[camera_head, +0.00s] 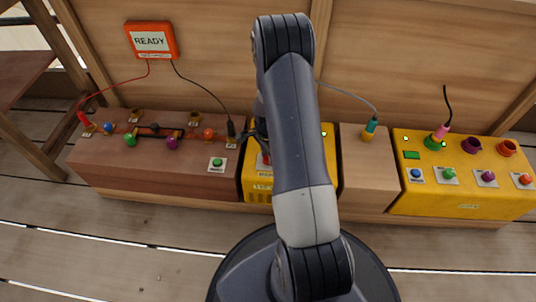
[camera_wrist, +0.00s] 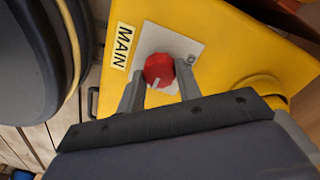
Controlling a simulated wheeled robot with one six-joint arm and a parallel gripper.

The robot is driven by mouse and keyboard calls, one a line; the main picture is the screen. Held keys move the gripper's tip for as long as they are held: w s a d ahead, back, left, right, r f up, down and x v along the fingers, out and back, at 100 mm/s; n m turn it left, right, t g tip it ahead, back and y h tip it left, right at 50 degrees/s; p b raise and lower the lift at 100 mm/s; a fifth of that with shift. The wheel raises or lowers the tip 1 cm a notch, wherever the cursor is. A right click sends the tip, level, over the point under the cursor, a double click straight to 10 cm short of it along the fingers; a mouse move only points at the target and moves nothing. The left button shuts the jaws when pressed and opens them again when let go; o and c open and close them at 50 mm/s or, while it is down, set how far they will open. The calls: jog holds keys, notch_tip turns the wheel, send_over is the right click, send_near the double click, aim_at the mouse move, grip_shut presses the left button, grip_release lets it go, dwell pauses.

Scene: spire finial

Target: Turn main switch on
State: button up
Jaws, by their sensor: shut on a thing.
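The main switch is a red round knob (camera_wrist: 158,68) with a white pointer mark, set on a light plate on a yellow box (camera_wrist: 235,50). A yellow label reading MAIN (camera_wrist: 122,47) is beside it in the wrist view. The pointer mark lies toward the gripper side, and a 0-like mark is at the plate's other edge. My gripper (camera_wrist: 160,74) has one finger on each side of the knob and is shut on it. In the head view my arm hides most of the yellow box (camera_head: 257,186) and the knob.
A brown panel (camera_head: 110,175) with coloured knobs and plugs is at left, below a READY display (camera_head: 150,40). Cables hang above the panels.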

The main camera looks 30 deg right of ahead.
aim_at(267, 156)
dwell(0.4)
jog(key=o, duration=1)
jog(key=r+p, duration=0.1)
jog(key=r, duration=0.2)
jog(key=r+p, duration=0.1)
jog(key=r, duration=0.3)
jog(key=r+p, duration=0.2)
jog(key=r, duration=0.1)
jog(key=shift+w+r, duration=0.25)
jog(key=shift+r, duration=0.15)
jog(key=shift+f, duration=0.1)
jog(key=f+b, duration=0.1)
jog(key=f, duration=0.2)
jog(key=f+b, duration=0.1)
jog(key=f, duration=0.3)
jog(key=f+b, duration=0.2)
jog(key=f, duration=0.1)
jog(key=shift+s+f, duration=0.25)
jog(key=shift+f, duration=0.15)
jog(key=shift+r+n, duration=0.1)
jog(key=shift+n, duration=0.2)
